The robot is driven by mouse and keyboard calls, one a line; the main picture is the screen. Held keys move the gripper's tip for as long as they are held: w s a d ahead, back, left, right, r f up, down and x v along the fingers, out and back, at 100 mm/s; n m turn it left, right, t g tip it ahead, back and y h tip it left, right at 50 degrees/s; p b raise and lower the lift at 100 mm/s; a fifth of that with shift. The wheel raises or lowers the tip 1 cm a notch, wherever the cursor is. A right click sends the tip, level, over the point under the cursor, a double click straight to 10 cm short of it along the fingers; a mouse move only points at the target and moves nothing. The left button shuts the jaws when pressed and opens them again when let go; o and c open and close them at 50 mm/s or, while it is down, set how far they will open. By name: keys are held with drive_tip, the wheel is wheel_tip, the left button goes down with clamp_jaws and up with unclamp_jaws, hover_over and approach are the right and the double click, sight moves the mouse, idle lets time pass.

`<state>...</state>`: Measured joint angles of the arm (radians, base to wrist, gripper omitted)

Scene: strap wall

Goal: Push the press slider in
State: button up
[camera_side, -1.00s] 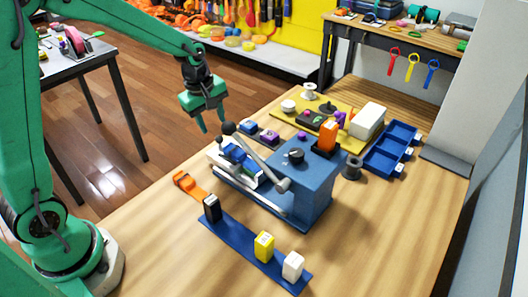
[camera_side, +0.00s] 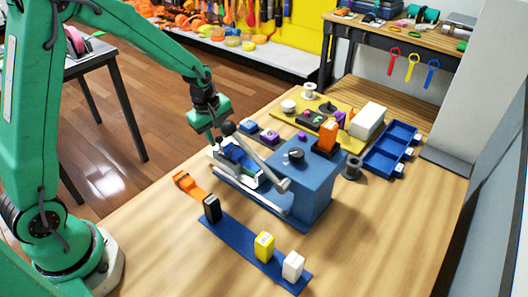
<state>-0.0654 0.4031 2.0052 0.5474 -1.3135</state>
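The blue press (camera_side: 306,187) stands on the wooden table. Its slider (camera_side: 222,158), a pale tray with blue parts on it, sticks out from the press's left side. A grey lever with a black ball knob (camera_side: 228,128) slants above the tray. My gripper (camera_side: 213,143) is low at the slider's outer left end, beside the knob. Its fingertips are small and partly hidden, so I cannot tell their gap or whether they touch the slider.
A blue strip (camera_side: 240,245) in front carries black, yellow and white blocks. An orange strap piece (camera_side: 187,184) lies left of it. Behind are a yellow mat (camera_side: 283,117) with small parts, a white box (camera_side: 368,120) and blue bins (camera_side: 385,157). The front-left tabletop is clear.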

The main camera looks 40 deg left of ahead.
sight(228, 145)
clamp_jaws()
drive_tip(key=shift+d, duration=1.9)
drive_tip(key=shift+o, duration=1.8)
unclamp_jaws()
drive_tip(key=shift+a, duration=0.1)
